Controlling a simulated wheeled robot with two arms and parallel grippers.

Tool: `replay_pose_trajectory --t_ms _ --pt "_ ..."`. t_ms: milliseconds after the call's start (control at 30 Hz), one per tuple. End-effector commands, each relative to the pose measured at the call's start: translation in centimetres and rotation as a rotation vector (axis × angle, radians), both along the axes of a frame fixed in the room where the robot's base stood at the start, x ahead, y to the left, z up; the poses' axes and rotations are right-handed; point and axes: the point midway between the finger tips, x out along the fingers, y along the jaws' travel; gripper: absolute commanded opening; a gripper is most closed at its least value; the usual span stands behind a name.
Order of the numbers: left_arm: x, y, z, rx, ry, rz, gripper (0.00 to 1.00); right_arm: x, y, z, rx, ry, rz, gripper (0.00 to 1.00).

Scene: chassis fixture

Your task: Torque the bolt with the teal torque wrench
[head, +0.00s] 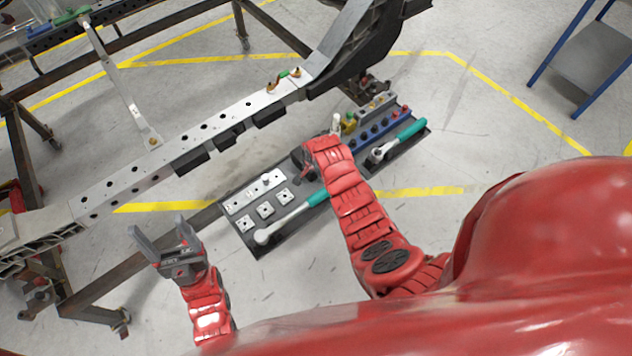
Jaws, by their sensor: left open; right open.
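Two wrenches with teal handles lie on a dark tray (252,247). The nearer teal wrench (290,219) has its silver head at the tray's near left. The other teal wrench (408,133) lies at the right end. I cannot tell which is the torque wrench. The silver chassis rail (235,122) carries brass-coloured bolts (271,86) beside a small green part, and another brass bolt (154,142) sits on a cross strut. My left gripper (158,230) is open and empty, left of the tray. My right gripper (303,161) is open above the tray's middle, partly hidden by my arm.
The tray also holds silver plates (265,209) and a blue socket rack (378,133). A rusty steel frame (118,262) on casters supports the chassis. A blue-legged cart (597,60) stands at the upper right. The floor right of the tray is clear.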

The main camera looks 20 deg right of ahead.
Motion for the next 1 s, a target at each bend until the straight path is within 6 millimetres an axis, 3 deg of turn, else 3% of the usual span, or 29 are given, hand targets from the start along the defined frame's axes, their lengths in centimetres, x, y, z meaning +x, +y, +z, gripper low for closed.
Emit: replay_pose_trajectory --t_ms 100,267,467,833,1000 --pt "0.0 0.0 0.2 0.0 0.0 0.0 0.72 -2.8 0.3 0.4 0.018 0.173 -0.082 0.68" --pt "0.0 0.0 0.1 0.0 0.0 0.0 0.72 -4.9 0.4 0.5 0.024 0.28 -0.135 0.68" --pt "0.0 0.0 -1.0 0.0 0.0 0.0 0.72 -5.1 0.4 -0.7 0.023 0.289 -0.139 0.68" --pt "0.0 0.0 -6.0 0.0 0.0 0.0 0.72 -5.0 0.4 -6.3 0.023 0.285 -0.137 0.68" --pt "0.0 0.0 -6.8 0.0 0.0 0.0 0.72 -5.0 0.5 -8.3 0.025 0.285 -0.137 0.68"
